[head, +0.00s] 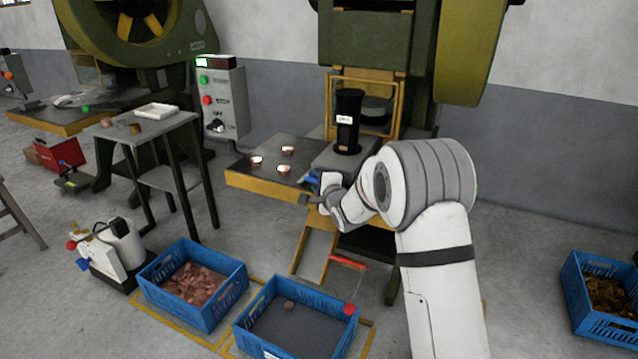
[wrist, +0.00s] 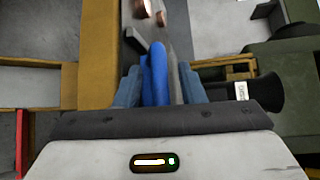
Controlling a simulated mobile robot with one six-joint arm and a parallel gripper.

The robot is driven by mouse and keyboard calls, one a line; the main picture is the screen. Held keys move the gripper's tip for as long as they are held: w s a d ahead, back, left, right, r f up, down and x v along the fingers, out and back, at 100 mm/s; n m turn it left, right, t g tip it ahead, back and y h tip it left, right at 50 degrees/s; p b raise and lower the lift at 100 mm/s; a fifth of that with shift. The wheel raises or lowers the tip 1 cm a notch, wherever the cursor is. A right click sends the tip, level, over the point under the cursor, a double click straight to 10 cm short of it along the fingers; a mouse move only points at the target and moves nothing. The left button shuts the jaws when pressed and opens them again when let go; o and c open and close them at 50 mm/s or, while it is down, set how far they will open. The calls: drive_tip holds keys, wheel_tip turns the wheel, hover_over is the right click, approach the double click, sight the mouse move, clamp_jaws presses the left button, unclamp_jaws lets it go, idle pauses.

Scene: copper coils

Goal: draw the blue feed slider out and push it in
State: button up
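The blue feed slider (head: 313,181) shows as a small blue part at the right edge of the press's feed table, beside my gripper (head: 312,193). The gripper partly hides it. How far the slider is in or out is hidden.
Copper cups (head: 287,151) lie on the dark feed table (head: 263,173), left of my gripper. A black cylinder (head: 348,118) stands before the green press (head: 365,40). Blue crates (head: 240,288) stand on the floor below. A control box (head: 220,98) is at the left.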

drive_tip(key=shift+c, duration=0.5)
clamp_jaws()
